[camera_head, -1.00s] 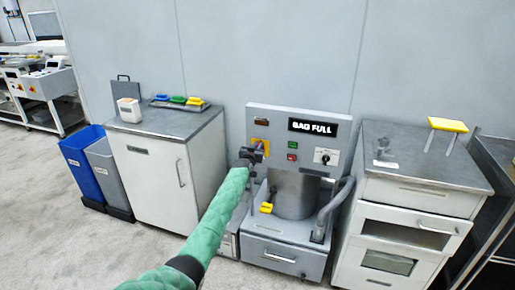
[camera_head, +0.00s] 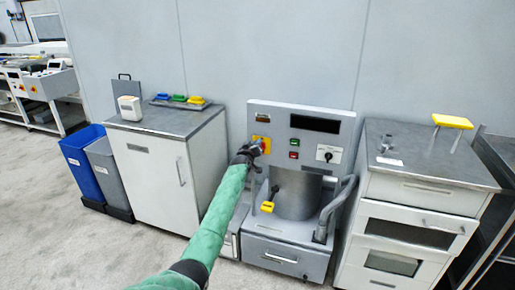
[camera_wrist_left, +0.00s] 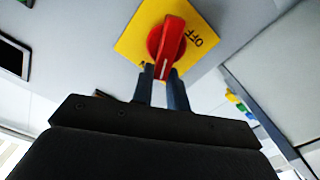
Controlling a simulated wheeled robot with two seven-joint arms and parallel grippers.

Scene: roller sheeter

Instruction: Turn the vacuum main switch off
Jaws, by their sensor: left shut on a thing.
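The vacuum main switch is a red rotary knob (camera_wrist_left: 170,38) on a yellow plate (camera_wrist_left: 128,45) marked OFF at its right, in the left wrist view. A white line on the knob's lower end points down toward my fingers. My left gripper (camera_wrist_left: 163,74) is shut on the lower end of the knob, one finger on each side. In the head view my left gripper (camera_head: 254,150) is at the panel's left side and covers part of the switch; a bit of yellow plate (camera_head: 261,139) shows. My right gripper is not in view.
The grey panel (camera_head: 278,107) carries a dark display (camera_head: 315,123), green and red buttons and a black rotary selector (camera_head: 328,155). Below are a drum (camera_head: 297,195), a yellow-handled latch (camera_head: 267,207) and a hose (camera_head: 336,205). Cabinets stand on both sides.

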